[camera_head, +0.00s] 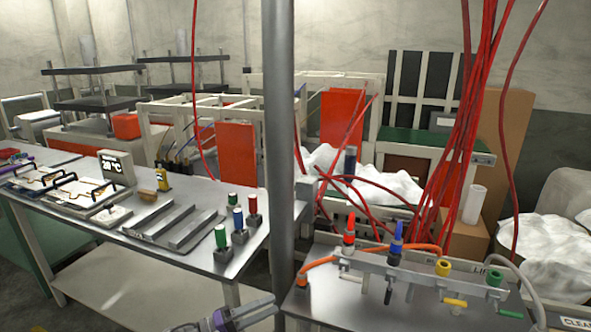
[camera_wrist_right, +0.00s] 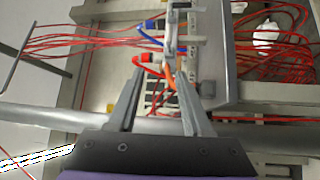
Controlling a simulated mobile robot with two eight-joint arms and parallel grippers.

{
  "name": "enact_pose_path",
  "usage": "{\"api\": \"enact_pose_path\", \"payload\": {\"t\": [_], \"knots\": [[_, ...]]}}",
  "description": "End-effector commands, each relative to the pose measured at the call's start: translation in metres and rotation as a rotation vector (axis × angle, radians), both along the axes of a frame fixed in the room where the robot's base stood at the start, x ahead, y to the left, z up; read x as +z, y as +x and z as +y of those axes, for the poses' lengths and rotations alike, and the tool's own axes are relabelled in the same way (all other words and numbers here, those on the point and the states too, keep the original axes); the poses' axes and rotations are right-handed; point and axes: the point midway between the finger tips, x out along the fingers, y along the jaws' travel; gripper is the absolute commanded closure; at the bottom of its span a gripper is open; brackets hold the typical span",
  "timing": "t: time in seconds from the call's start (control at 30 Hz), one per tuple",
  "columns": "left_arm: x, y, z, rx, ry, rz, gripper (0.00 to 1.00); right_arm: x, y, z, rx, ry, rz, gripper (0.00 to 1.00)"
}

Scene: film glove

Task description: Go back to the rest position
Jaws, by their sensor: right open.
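My right gripper (camera_head: 255,314) shows at the bottom edge of the head view, low in front of the metal workbench and left of the hose table. Its purple body is partly cut off by the frame. In the right wrist view its two grey fingers (camera_wrist_right: 158,76) stand apart with nothing held between them. Beyond the fingers in that view are an orange-red connector (camera_wrist_right: 147,61) and hoses, apart from the fingers as far as I can tell. My left gripper is not in view.
A grey vertical pole (camera_head: 278,150) stands between the metal workbench (camera_head: 190,255) and the right table (camera_head: 335,300), which holds a rail (camera_head: 420,276) with coloured connectors. Red hoses (camera_head: 460,150) hang above it. Green, blue and red-capped bottles (camera_head: 238,222) stand near the workbench's right end.

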Motion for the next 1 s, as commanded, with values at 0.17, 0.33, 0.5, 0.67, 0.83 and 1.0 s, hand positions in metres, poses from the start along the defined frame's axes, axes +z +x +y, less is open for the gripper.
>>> {"api": "enact_pose_path", "payload": {"t": [0.17,0.33,0.5,0.67,0.83,1.0], "knots": [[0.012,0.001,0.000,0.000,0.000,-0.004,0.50,0.022,0.011,-0.056,-0.009,0.102,0.120,0.50],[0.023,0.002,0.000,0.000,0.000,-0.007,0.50,0.037,0.008,-0.114,-0.011,0.234,0.236,0.50],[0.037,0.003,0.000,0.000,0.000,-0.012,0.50,0.049,-0.018,-0.180,-0.006,0.433,0.354,0.50],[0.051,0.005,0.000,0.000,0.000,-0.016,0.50,0.053,-0.065,-0.231,0.011,0.660,0.429,0.50],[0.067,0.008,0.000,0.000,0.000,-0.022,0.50,0.051,-0.127,-0.263,0.037,0.912,0.448,0.50],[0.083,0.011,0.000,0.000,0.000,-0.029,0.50,0.045,-0.193,-0.274,0.075,1.167,0.401,0.50]]}}
